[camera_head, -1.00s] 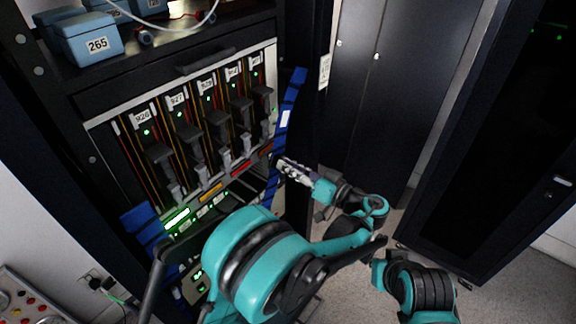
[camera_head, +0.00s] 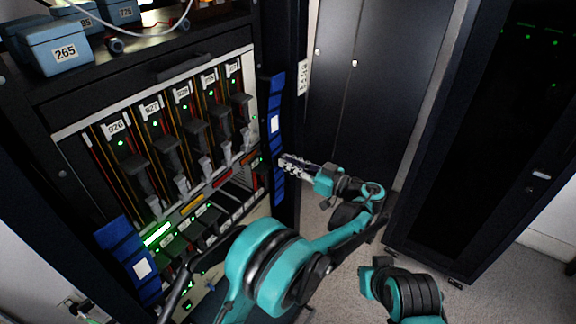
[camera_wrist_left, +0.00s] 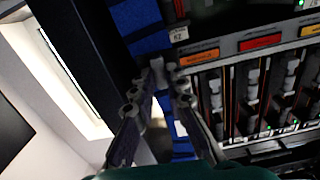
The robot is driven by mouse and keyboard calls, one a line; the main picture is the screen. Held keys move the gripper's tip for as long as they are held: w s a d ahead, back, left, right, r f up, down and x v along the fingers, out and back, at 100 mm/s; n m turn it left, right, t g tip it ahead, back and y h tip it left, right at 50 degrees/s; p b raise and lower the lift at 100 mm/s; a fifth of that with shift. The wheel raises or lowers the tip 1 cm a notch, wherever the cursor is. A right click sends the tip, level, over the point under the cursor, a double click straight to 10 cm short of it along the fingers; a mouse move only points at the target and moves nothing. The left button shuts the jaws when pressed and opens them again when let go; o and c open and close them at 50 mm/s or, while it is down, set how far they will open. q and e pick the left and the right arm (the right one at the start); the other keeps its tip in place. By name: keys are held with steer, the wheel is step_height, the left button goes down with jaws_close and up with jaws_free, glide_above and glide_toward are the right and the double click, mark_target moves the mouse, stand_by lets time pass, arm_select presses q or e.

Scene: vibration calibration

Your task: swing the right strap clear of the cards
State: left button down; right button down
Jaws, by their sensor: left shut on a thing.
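The right strap (camera_head: 276,105) is a blue band with a white label, hanging along the right edge of the card rack in the head view. My left gripper (camera_head: 284,163) is shut on its lower middle part. In the left wrist view, the blue strap (camera_wrist_left: 150,43) runs behind and between the gripper fingers (camera_wrist_left: 157,88), which partly hide it. The cards (camera_head: 196,135) stand in a row with dark and grey levers and numbered labels, left of the strap. A gap shows between strap and nearest card. My right gripper is out of view.
A left blue strap (camera_head: 122,243) hangs at the rack's lower left. Blue boxes (camera_head: 62,48) stand on top. A dark cabinet (camera_head: 385,75) stands behind, another (camera_head: 500,130) at right.

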mark_target(277, 130)
arm_select(q)
steer(key=c, duration=1.5)
jaws_free()
steer(key=shift+a, duration=0.15)
steer(key=shift+c, duration=0.2)
step_height(277, 130, up, 10)
